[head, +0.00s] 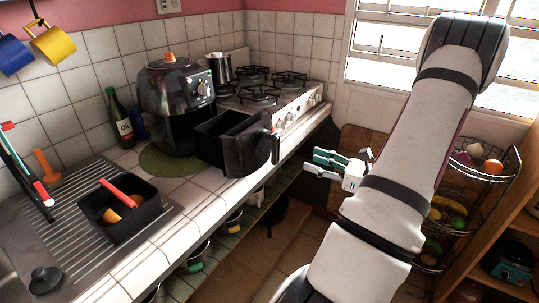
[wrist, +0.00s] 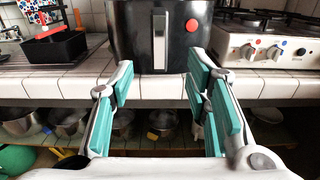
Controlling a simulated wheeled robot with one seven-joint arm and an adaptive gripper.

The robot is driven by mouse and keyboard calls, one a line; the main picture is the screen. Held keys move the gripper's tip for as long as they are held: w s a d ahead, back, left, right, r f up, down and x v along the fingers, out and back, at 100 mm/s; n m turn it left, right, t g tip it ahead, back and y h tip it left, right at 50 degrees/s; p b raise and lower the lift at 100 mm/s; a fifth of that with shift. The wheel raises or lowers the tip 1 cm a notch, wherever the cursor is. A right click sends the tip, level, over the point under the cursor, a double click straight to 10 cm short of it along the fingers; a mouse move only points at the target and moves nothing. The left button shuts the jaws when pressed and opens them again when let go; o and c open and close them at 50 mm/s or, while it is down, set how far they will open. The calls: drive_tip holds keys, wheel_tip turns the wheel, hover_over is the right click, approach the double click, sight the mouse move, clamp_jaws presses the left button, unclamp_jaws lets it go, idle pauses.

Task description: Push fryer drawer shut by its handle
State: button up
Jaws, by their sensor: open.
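The black air fryer (head: 172,98) stands on the tiled counter, with its drawer (head: 238,146) pulled out toward the counter's front edge. In the wrist view the drawer front (wrist: 128,32) faces me.
A gas stove (head: 270,90) stands beyond the fryer. Pots (wrist: 70,118) fill the shelf below. A wire fruit rack (head: 470,190) stands behind my arm.

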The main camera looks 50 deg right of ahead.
sight(278, 149)
drive_tip(key=w, duration=0.9)
drive_tip(key=w+a, duration=0.1)
drive_tip(key=w, duration=0.3)
drive_tip(key=shift+w+p, duration=0.35)
drive_tip(key=shift+c, duration=0.5)
clamp_jaws()
